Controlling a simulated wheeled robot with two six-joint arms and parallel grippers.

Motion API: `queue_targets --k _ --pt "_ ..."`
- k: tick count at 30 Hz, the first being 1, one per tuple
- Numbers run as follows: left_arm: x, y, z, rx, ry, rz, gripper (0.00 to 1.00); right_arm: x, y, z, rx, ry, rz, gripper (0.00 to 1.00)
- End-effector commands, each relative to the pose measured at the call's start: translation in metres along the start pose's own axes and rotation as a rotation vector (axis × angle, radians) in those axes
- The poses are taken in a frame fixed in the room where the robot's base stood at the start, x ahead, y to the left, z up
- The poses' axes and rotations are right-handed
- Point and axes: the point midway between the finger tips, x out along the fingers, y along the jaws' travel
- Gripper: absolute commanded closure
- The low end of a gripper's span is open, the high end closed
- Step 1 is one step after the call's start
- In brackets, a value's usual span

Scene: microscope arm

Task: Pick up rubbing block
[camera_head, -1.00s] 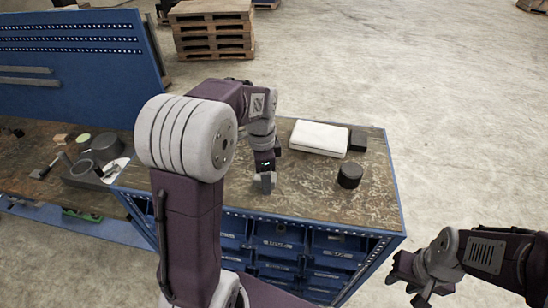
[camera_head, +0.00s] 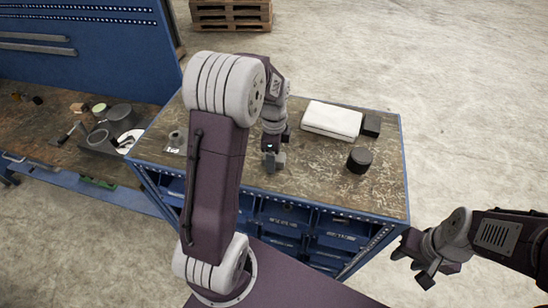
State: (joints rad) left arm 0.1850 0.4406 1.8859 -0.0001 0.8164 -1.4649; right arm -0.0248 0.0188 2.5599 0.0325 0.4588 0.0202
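I cannot tell for sure which thing is the rubbing block. A small black block (camera_head: 371,125) stands at the right end of a larger white block (camera_head: 332,121), on the worn top of a blue workbench (camera_head: 330,182). My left gripper (camera_head: 274,161) points down over the bench top, left of these blocks and apart from them. Its fingers are small and seen end-on, so its opening and any held thing are unclear. My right gripper (camera_head: 413,268) hangs beyond the bench's front right corner, fingers spread and empty.
A black round container (camera_head: 359,160) stands in front of the blocks. A small grey part (camera_head: 175,139) lies at the bench's left. Pallets (camera_head: 231,13) stand behind.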

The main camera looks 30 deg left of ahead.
Motion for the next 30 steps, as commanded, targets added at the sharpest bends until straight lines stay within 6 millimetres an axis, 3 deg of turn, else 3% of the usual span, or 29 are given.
queue_targets --k 7,8,14,15,24,30 --pt "0.005 0.0 0.0 0.0 0.0 -0.001 0.34 0.0 0.0 0.0 0.0 0.0 0.0 0.64" --pt "0.005 0.0 0.0 0.0 0.0 -0.001 0.39 0.0 0.0 0.0 0.0 0.0 0.0 0.64" --pt "0.005 0.0 0.0 0.0 0.0 -0.002 0.95 0.0 0.0 0.0 0.0 0.0 0.0 0.64" --pt "0.005 0.0 0.0 0.0 0.0 -0.002 1.0 0.0 0.0 0.0 0.0 0.0 0.0 0.64" --pt "0.001 -0.001 0.0 0.0 0.0 -0.004 1.0 0.001 0.0 0.0 0.0 0.0 0.0 0.64" --pt "-0.024 -0.002 0.0 0.0 0.001 -0.008 1.0 0.006 0.0 0.001 0.0 0.0 0.0 0.64"
